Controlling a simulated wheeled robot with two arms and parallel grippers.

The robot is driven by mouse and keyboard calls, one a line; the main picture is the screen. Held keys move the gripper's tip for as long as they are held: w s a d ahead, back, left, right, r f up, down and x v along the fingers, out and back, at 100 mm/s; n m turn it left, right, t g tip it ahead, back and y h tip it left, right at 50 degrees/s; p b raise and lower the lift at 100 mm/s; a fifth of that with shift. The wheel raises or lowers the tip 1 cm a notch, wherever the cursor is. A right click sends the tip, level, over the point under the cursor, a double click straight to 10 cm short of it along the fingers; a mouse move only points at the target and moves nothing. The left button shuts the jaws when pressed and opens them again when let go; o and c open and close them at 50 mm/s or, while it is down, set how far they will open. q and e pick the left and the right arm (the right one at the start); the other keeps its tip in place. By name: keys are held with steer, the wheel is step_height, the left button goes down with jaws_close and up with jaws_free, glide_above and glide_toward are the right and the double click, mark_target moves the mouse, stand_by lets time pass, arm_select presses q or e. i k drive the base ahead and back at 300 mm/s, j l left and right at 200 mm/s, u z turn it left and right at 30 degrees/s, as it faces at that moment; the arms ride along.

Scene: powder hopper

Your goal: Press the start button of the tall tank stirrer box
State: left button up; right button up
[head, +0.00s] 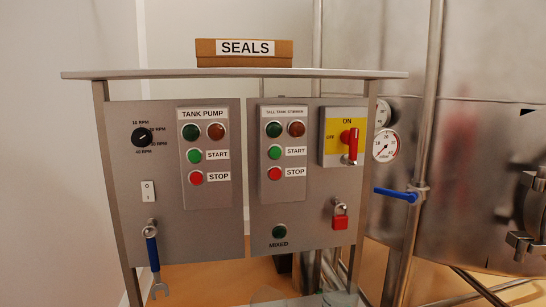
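The tall tank stirrer box (284,188) is a grey plate on the right half of the control panel, with a label reading TALL TANK STIRRER. Its green start button (275,152) sits beside the START label. Its red stop button (275,173) is just below. Above the start button are a dark green lamp (274,129) and a dark amber-brown lamp (296,129). Neither of my grippers shows in the head view.
The tank pump box (222,190) is on the left, with similar buttons. A red switch (349,140) on yellow points to ON; a red padlock (341,217) hangs below. A wrench (153,262) hangs left. A SEALS box (244,54) sits on the shelf (150,74). A steel tank (480,150) stands right.

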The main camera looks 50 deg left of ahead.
mark_target(275, 152)
steer(key=u, duration=1.55)
